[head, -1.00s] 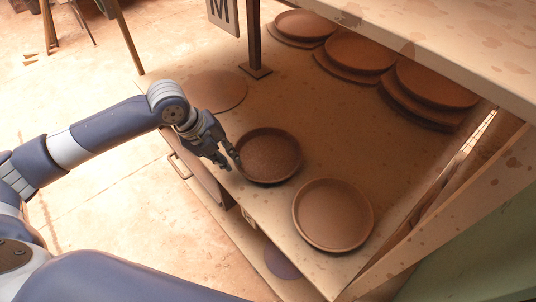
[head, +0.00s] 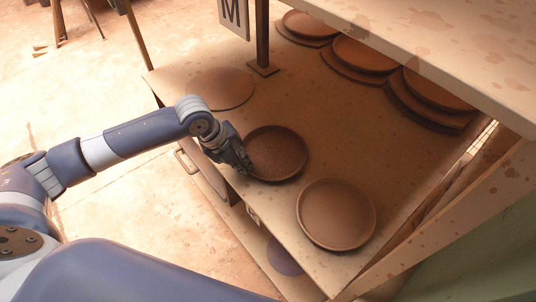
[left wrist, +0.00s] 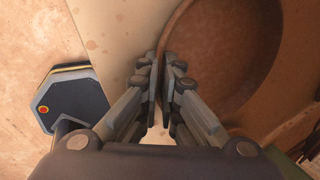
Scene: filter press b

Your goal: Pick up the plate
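A round brown plate (head: 275,150) with a raised rim lies on the shelf near its left edge; it also fills the upper right of the left wrist view (left wrist: 235,55). My left gripper (head: 246,167) is at the plate's near-left rim. In the left wrist view its fingers (left wrist: 164,75) are close together, one on each side of the rim, shut on it. The plate appears to rest flat on the shelf. A second, lighter round plate (head: 336,215) lies apart from it, nearer the front corner. My right gripper is not in view.
A flat disc (head: 222,89) lies farther back on the shelf. Stacked plates (head: 438,90) line the far right side under an upper board (head: 450,40). A post (head: 262,40) with an M sign (head: 233,14) stands at the back. A sloping beam (head: 440,225) borders the right.

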